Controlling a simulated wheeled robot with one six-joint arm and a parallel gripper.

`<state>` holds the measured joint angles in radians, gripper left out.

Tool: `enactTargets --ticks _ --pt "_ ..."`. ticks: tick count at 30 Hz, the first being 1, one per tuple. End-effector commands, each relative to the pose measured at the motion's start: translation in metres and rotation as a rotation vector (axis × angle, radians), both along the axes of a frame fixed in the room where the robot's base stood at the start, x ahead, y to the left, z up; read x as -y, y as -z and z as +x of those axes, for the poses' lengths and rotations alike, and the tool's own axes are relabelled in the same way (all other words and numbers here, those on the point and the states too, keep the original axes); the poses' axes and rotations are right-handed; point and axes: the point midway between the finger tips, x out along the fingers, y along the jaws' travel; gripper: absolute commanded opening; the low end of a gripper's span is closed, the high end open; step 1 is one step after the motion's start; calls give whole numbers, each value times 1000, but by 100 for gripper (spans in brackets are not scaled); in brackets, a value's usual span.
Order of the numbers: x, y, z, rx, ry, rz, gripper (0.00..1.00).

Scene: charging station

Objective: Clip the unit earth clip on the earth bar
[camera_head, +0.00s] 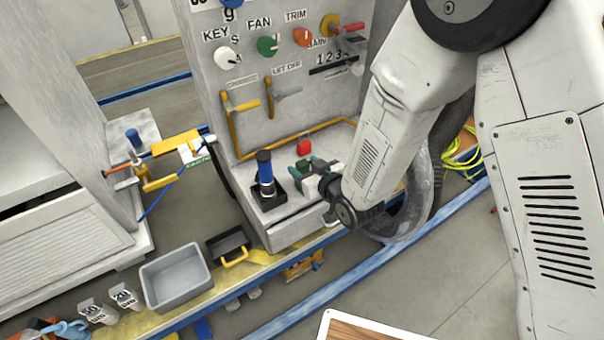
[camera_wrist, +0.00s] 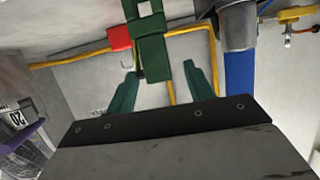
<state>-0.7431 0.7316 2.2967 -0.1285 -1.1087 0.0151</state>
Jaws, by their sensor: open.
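A yellow piece (camera_head: 178,143) by a green-and-white label that seems to read EARTH (camera_head: 198,158) is at the left cabinet, with a blue cable below it. I cannot tell for sure which part is the earth clip. A thin orange-brown bar (camera_head: 118,167) beside it may be the earth bar. My gripper (camera_head: 298,175) is open over the front ledge of the grey panel unit, right of the blue-handled lever (camera_head: 265,168). In the wrist view, a dark green slotted piece (camera_wrist: 150,50) shows between my green fingers (camera_wrist: 162,88); I cannot tell whether they touch it.
A red block (camera_head: 304,147) and yellow pipe (camera_head: 250,154) lie behind my gripper. The panel carries knobs (camera_head: 267,46) and yellow handles. A grey bin (camera_head: 175,278), a black tray (camera_head: 229,245) and weights marked 20 and 50 stand at lower left. Open floor is at right.

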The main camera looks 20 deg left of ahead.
Motion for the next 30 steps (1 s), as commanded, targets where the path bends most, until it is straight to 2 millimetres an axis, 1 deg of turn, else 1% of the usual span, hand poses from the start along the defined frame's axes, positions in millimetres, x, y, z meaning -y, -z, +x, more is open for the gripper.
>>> enactTargets --ticks 3,6,9,15,16,17,18,20,21,30 --pt "-14 3 14 1 0 1 53" --pt "-22 8 21 0 0 0 53" --pt "-26 10 25 0 1 0 53" --pt "-26 10 25 -1 1 0 53" --pt "-26 10 25 -1 1 0 50" --pt "-26 10 25 -1 1 0 42" --pt "-26 10 25 -1 1 0 30" --pt "-26 10 25 -1 1 0 14" --pt "-26 10 25 -1 1 0 3" --pt "-27 9 25 0 1 0 3"
